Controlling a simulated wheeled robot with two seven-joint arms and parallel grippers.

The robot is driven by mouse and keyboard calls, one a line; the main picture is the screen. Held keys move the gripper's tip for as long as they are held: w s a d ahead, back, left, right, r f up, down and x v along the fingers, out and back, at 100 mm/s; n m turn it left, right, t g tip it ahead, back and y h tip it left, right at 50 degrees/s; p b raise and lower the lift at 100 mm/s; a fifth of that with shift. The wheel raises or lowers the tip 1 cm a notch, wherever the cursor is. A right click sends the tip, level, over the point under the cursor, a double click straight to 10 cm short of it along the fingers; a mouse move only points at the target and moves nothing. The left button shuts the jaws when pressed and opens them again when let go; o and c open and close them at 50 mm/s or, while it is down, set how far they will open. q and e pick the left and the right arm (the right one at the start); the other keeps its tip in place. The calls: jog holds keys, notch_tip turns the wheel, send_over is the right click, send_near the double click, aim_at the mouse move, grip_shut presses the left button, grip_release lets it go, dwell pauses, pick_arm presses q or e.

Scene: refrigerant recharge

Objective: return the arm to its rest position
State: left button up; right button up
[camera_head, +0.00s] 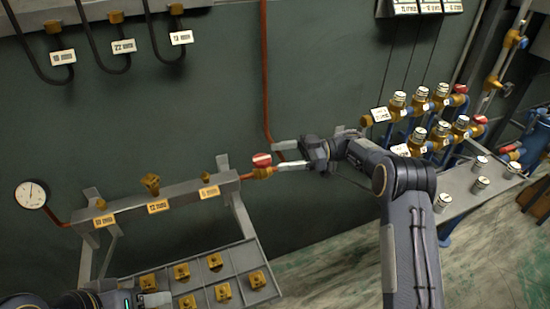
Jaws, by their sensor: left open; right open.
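My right arm reaches in from the lower right. Its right gripper (281,155) is open, with its two pale fingers spread and pointing left. The lower finger lies close to the red-topped valve (262,160) at the right end of the manifold bar; I cannot tell whether they touch. Nothing shows held between the fingers. My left gripper (157,299) is low at the bottom left edge, over the compartment tray (238,258). It is partly cut off by the frame, and I see nothing held in it.
The grey manifold bar (128,203) has size labels, a brass fitting (151,184) and a gauge (31,194). Brass fittings sit in the tray. Labelled hoses (122,46) hang above. Several capped valves (419,134) and a shelf (455,190) stand at right. Floor shows between.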

dwell(0.3)
jog(key=w+d+r+m+t+h+p, duration=0.1)
jog(key=w+d+r+m+t+h, duration=0.15)
jog(key=d+r+m+t, duration=0.5)
jog(key=w+d+r+m+t+h, duration=0.2)
jog(key=w+d+r+t, duration=0.2)
jog(key=r+t, duration=0.75)
jog(key=s+d+r+m+t+h, duration=0.2)
jog(key=s+d+r+m+h, duration=0.3)
jog(key=d+m+h, duration=0.3)
jog(key=s+d+f+m+g+h, duration=0.2)
jog(key=s+d+m+h, duration=0.25)
jog(key=s, duration=0.45)
jog(key=s+a+f+g+y, duration=0.1)
jog(key=s+a+f+g, duration=0.2)
jog(key=s+f, duration=0.3)
jog(key=s+a+f+g+y+p, duration=0.1)
jog(key=s+a+f+g, duration=0.3)
jog(key=s, duration=1)
jog(key=s+a+f+g+y, duration=0.1)
jog(key=s+a+f+g, duration=0.2)
jog(key=s+f, duration=0.4)
jog(key=s, duration=0.3)
jog(key=shift+s+a+f+n+g+p, duration=0.3)
jog(key=shift+s+n+p, duration=0.1)
